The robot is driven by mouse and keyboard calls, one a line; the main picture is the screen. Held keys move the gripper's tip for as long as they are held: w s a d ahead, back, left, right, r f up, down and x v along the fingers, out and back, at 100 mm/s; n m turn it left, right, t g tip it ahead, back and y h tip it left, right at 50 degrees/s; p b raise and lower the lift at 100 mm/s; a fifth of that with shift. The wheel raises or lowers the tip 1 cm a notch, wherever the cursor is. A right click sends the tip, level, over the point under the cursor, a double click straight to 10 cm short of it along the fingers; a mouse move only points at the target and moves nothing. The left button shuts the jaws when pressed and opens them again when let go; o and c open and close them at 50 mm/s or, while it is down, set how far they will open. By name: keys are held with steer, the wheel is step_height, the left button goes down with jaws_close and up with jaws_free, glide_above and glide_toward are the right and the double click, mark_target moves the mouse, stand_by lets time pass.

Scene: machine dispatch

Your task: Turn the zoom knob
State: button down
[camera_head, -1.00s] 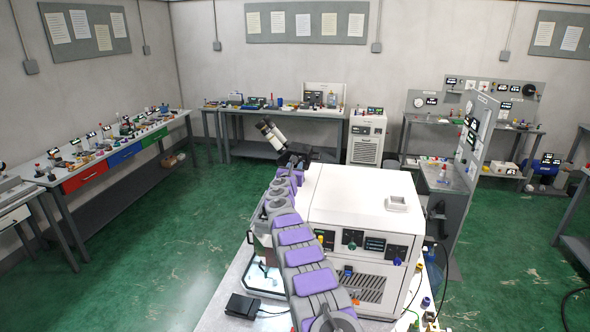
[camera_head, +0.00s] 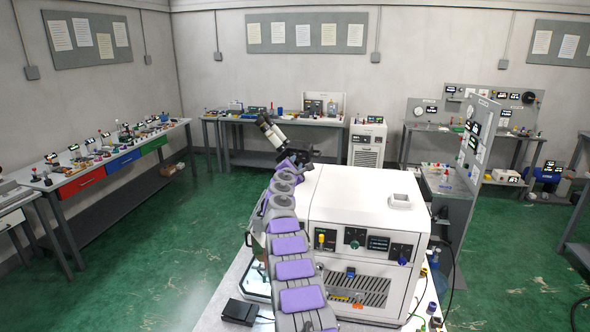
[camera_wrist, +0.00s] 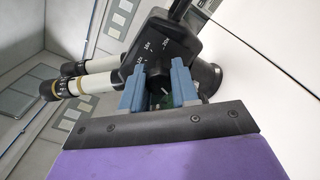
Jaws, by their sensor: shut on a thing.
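The microscope head (camera_wrist: 150,48) is black, with two white eyepiece tubes (camera_wrist: 98,82) pointing left in the wrist view. Small white marks are printed on its face. My gripper (camera_wrist: 163,78) has its blue fingers against this face, one on either side of the dark zoom knob (camera_wrist: 160,88), and is shut on it. The knob is mostly hidden by the fingers, so its setting cannot be read. In the head view, the microscope's eyepieces (camera_head: 268,131) rise beyond the end of my purple and grey arm, and the gripper itself is hard to make out.
A white machine cabinet (camera_head: 365,195) with knobs and a vent stands right beside my arm. A black foot pedal (camera_head: 240,312) lies on the bench at the front left. Green floor (camera_head: 170,240) is open to the left.

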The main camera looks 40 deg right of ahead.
steer(key=m, duration=0.3)
steer(key=shift+w+a+f+m, duration=0.1)
steer(key=shift+a+m, duration=0.05)
steer(key=shift+m, duration=1.85)
steer(key=shift+m+p, duration=0.8)
steer(key=shift+m, duration=0.7)
